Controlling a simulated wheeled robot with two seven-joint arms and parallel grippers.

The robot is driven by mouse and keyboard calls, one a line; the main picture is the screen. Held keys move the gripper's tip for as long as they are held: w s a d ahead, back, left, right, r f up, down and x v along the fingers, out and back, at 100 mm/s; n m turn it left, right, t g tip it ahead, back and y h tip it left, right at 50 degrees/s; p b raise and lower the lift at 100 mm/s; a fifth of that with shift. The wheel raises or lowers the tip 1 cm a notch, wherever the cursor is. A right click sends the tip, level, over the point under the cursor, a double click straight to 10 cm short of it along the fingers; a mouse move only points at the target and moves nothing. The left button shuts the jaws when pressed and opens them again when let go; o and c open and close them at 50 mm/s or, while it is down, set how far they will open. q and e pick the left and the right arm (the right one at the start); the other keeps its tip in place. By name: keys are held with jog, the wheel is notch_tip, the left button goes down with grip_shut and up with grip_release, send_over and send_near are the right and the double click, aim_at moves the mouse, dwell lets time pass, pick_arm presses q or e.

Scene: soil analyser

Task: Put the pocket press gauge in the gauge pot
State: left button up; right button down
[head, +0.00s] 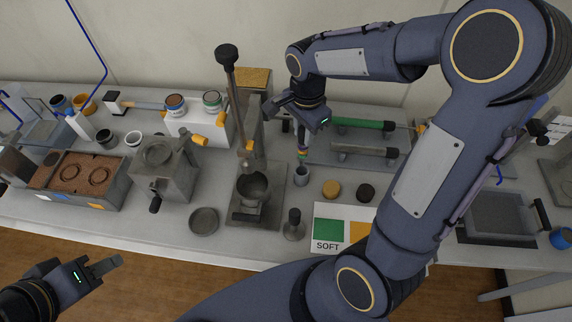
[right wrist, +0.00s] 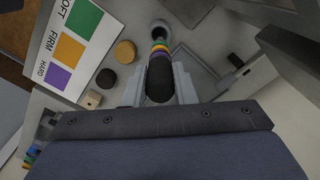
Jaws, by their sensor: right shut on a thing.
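The pocket press gauge (right wrist: 160,78) has a black grip and purple, yellow and green bands. My right gripper (right wrist: 158,92) is shut on its grip, one finger on each side. In the head view the gauge (head: 303,154) hangs roughly upright below my right gripper (head: 301,133). The small grey gauge pot (head: 302,177) stands on the bench directly under it, and the pot's mouth (right wrist: 158,29) shows beyond the gauge in the wrist view. I cannot tell if the tip is inside the pot. My left gripper (head: 105,267) is off the bench front, its jaw gap unclear.
A colour card marked SOFT (head: 328,230) lies in front of the pot. A yellow disc (head: 331,189) and a black disc (head: 365,192) lie to its right.

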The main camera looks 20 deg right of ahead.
aim_at(303, 153)
notch_tip(303, 153, down, 8)
jog(key=shift+s+d+f, duration=0.1)
jog(key=shift+f, duration=0.05)
dwell(0.3)
jog(key=shift+f, duration=0.1)
jog(key=c, duration=1.2)
grip_release()
